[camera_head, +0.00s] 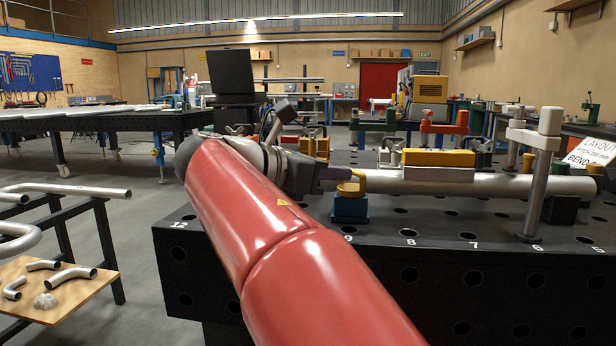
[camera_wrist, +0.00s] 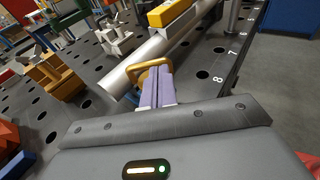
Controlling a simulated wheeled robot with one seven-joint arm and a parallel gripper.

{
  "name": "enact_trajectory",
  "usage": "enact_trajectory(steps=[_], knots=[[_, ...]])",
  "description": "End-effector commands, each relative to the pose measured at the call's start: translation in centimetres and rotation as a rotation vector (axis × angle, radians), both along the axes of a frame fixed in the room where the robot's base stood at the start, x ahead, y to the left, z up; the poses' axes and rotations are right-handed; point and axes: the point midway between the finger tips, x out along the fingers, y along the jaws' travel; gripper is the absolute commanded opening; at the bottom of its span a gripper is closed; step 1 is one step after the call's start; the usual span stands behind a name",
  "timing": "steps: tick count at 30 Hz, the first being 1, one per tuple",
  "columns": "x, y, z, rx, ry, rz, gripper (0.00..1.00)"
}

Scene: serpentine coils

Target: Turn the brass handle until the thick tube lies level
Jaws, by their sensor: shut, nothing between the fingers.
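The thick tube (camera_head: 490,184) is a grey metal pipe across the near side of the black table. It looks close to level in the head view; any small tilt I cannot tell. In the wrist view the tube (camera_wrist: 145,62) runs diagonally. The brass handle (camera_head: 352,188) is at the tube's left end, above a blue block. In the wrist view the handle (camera_wrist: 143,70) is a bent brass loop just beyond my fingertips. My gripper (camera_wrist: 158,82) has purple fingers, shut with nothing between them. In the head view my gripper (camera_head: 338,174) reaches the handle; I cannot tell whether they touch.
A yellow block (camera_head: 438,158) sits on the tube. A steel clamp post (camera_head: 538,180) stands over its right part. Orange and green clamps (camera_head: 444,122) stand behind. A rack with bent tubes (camera_head: 70,190) is at left, with open floor between it and the table.

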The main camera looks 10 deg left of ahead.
Motion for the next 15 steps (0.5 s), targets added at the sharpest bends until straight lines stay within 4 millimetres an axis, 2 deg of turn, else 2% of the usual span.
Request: enact_trajectory(steps=[6, 15], knots=[[0.90, -1.13, -0.35, 0.000, 0.001, 0.000, 0.00], [0.97, -1.20, -0.33, 0.001, 0.001, 0.000, 0.00]])
